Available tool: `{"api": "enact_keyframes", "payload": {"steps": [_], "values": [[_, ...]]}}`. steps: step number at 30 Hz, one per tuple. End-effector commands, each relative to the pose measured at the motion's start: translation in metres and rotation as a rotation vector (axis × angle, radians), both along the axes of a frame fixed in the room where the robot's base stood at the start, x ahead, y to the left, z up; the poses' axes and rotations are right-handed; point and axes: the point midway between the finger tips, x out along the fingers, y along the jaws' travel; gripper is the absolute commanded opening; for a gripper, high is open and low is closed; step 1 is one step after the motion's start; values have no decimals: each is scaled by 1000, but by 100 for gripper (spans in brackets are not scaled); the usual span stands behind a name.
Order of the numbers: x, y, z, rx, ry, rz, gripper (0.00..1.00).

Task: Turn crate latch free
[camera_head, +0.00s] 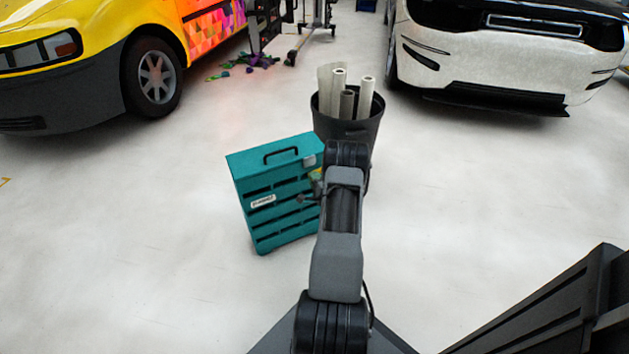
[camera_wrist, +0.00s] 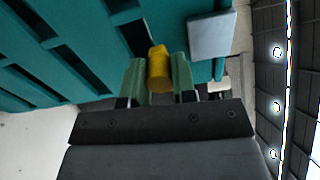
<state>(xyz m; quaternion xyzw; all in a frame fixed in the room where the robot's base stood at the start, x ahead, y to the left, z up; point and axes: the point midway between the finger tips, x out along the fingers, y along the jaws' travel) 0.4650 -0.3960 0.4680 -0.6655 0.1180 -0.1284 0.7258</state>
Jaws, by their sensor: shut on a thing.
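The teal crate (camera_head: 277,190) stands on the floor left of my arm in the head view, with a black handle on top and dark slots in its front. It also fills the upper left of the wrist view (camera_wrist: 75,45). The yellow latch (camera_wrist: 159,68) shows in the wrist view against the crate's face. My gripper (camera_wrist: 160,78) has its two green fingers on either side of the latch and is shut on it. In the head view, my arm mostly hides the gripper and latch beside the crate's right edge.
A dark bin (camera_head: 348,130) with several pale rolls stands behind the crate. A yellow vehicle (camera_head: 100,60) is at the back left and a white vehicle (camera_head: 510,55) at the back right. A light grey plate (camera_wrist: 211,36) sits on the crate near the latch. Floor is clear at left.

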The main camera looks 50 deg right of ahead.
Motion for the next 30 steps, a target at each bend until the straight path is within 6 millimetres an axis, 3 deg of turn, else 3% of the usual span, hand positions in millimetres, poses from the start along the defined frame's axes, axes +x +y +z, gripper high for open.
{"api": "enact_keyframes", "payload": {"steps": [10, 26, 27, 30], "values": [[0, -1, 1, 102, -39, -3, 2], [0, -2, 1, 116, -45, -3, 2], [0, -2, 1, 116, -45, -3, 29], [0, -1, 1, 116, -46, -2, 39]]}}
